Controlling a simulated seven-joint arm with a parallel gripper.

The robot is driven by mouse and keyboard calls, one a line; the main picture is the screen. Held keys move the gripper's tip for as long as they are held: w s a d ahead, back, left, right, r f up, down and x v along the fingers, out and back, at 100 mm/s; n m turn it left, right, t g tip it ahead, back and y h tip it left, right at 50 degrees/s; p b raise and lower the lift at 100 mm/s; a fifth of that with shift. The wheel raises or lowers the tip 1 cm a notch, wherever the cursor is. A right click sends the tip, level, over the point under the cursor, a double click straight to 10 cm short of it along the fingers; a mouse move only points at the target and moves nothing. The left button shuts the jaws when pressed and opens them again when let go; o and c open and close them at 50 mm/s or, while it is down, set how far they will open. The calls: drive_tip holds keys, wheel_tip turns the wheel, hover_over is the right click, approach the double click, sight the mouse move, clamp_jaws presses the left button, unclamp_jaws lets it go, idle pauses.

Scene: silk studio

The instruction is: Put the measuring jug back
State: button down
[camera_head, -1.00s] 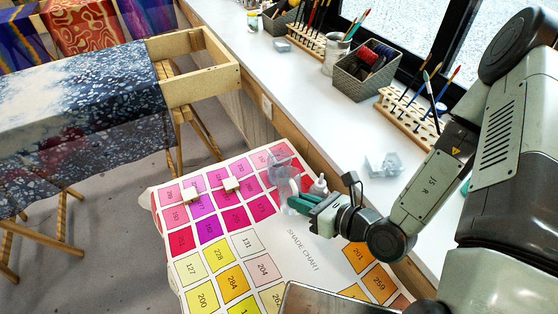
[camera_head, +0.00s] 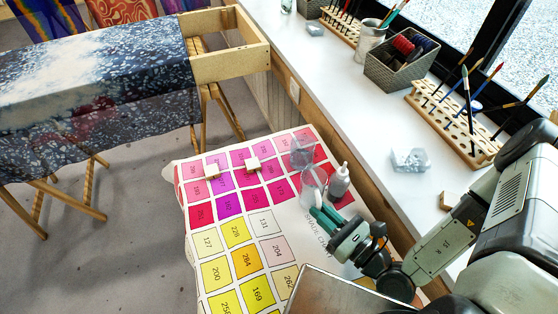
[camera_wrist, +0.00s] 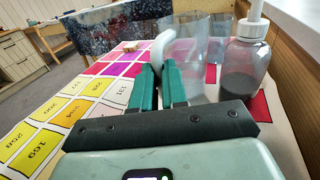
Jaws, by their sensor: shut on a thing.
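The clear measuring jug (camera_head: 313,188) stands or hovers over the shade chart; I cannot tell whether its base touches. My gripper (camera_head: 318,214) is at its near side. In the wrist view, the green fingers (camera_wrist: 160,88) are shut on the jug's pale curved handle (camera_wrist: 160,50), and the jug's clear body (camera_wrist: 188,45) is just beyond them, apparently upright. Another clear vessel (camera_head: 302,152) is behind the jug. A squeeze bottle (camera_head: 340,183) with a white nozzle is close to the jug's right and shows large in the wrist view (camera_wrist: 243,68). The jug's lower part is partly hidden by my fingers.
The shade chart (camera_head: 290,222) covers the near table, with two small pale blocks (camera_head: 253,164) on its pink squares. A white sill (camera_head: 335,95) runs along the right, with a clear dish (camera_head: 410,160), a basket (camera_head: 400,70) and a brush rack (camera_head: 455,125). The chart's yellow area is clear.

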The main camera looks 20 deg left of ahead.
drive_tip(key=shift+a, duration=0.1)
drive_tip(key=s+a+r+n+g+y, duration=0.1)
drive_tip(key=s+a+r+n+g, duration=0.3)
drive_tip(key=a, duration=0.3)
drive_tip(key=s+a+r+n+g, duration=0.1)
drive_tip(key=a+r+n+g, duration=0.25)
drive_tip(key=a+g, duration=0.35)
drive_tip(key=shift+s+f, duration=0.15)
drive_tip(key=shift+f, duration=4.2)
drive_tip(key=shift+f, duration=0.15)
drive_tip(key=c, duration=1.2)
unclamp_jaws()
drive_tip(key=shift+o, duration=0.2)
